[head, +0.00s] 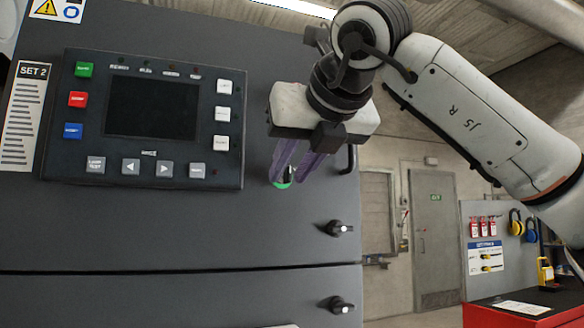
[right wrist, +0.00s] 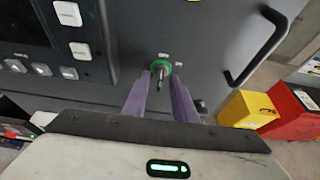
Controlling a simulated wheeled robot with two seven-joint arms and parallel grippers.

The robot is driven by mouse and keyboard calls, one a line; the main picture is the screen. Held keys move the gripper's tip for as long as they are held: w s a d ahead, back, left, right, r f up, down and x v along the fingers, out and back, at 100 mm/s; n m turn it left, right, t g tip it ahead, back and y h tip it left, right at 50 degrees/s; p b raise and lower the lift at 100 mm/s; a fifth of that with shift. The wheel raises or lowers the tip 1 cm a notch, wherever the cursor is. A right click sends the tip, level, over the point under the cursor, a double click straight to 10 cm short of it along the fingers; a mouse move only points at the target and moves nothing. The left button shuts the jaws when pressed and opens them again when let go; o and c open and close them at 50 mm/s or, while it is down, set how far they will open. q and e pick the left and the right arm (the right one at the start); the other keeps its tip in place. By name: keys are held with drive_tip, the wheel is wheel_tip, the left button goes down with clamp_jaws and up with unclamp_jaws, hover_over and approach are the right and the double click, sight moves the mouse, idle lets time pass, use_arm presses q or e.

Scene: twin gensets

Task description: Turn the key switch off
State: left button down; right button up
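The key switch (head: 283,185) has a green ring and sits on the dark genset panel, right of the control unit; my gripper partly covers it in the head view. In the right wrist view the key switch (right wrist: 162,65) shows its green ring, with a grey key (right wrist: 154,73) sticking out towards me. My right gripper (head: 289,174) has purple fingers pointing at the switch. In the right wrist view, the fingers of my right gripper (right wrist: 162,82) stand apart on either side of the key, with a visible gap. Contact cannot be told. My left gripper is not in view.
The control unit (head: 150,110) with screen and buttons is at left. A black handle (right wrist: 262,50) sticks out right of the switch. Panel latches (head: 340,228) are lower right. A red cabinet (head: 520,312) and a grey door (head: 434,235) stand farther back.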

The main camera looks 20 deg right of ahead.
drive_tip(key=b+v, duration=0.1)
drive_tip(key=v, duration=0.9)
drive_tip(key=shift+s+b, duration=0.15)
drive_tip(key=shift+b, duration=0.15)
drive_tip(key=shift+r, duration=0.1)
